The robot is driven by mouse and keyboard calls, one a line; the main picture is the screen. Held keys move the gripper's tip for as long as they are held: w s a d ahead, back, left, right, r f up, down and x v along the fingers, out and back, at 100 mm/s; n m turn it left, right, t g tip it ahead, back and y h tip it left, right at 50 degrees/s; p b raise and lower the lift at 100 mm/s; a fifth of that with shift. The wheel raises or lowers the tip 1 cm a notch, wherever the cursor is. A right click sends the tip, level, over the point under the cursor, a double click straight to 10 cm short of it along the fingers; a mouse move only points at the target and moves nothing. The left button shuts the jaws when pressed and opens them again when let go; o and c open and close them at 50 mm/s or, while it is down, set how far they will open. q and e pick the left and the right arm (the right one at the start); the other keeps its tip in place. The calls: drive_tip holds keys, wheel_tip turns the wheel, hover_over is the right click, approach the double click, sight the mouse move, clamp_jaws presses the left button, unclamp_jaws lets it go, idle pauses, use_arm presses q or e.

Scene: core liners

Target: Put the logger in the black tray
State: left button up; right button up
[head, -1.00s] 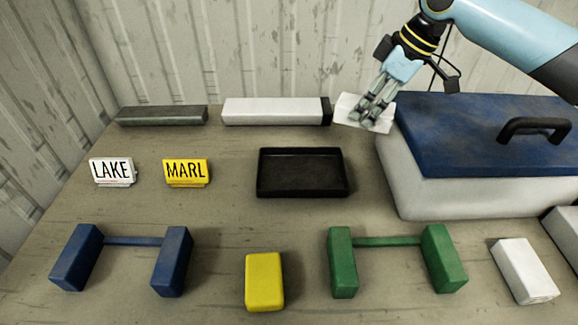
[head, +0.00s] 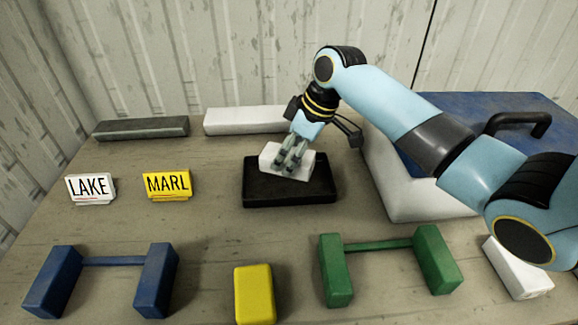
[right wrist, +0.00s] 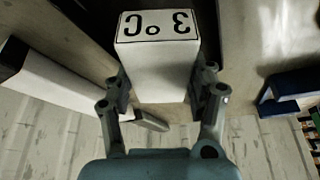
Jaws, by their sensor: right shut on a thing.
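The logger is a white block (head: 287,160) with a "3 °C" marking that reads upside down in the right wrist view (right wrist: 158,55). My right gripper (head: 292,160) is shut on it, with a finger on each side. The black tray (head: 290,196) is a shallow rectangular tray in the middle of the table. The gripper holds the logger over the tray's back part; whether it touches the tray floor I cannot tell. The gripper's fingers hide part of the logger. My left gripper is not in view.
A white bar (head: 245,120) and a grey bar (head: 141,128) lie behind. LAKE (head: 89,188) and MARL (head: 168,185) signs stand left. Blue (head: 155,282) and green (head: 337,272) stands, a yellow block (head: 254,293) and another white block (head: 517,270) are in front. A blue-lidded cooler (head: 405,190) stands right.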

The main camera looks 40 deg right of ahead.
drive_tip(key=shift+f, duration=2)
drive_tip(key=shift+f, duration=0.1)
drive_tip(key=o, duration=1.2)
drive_tip(key=v, duration=1.2)
drive_tip(key=shift+a+p, duration=0.1)
drive_tip(key=shift+p, duration=0.2)
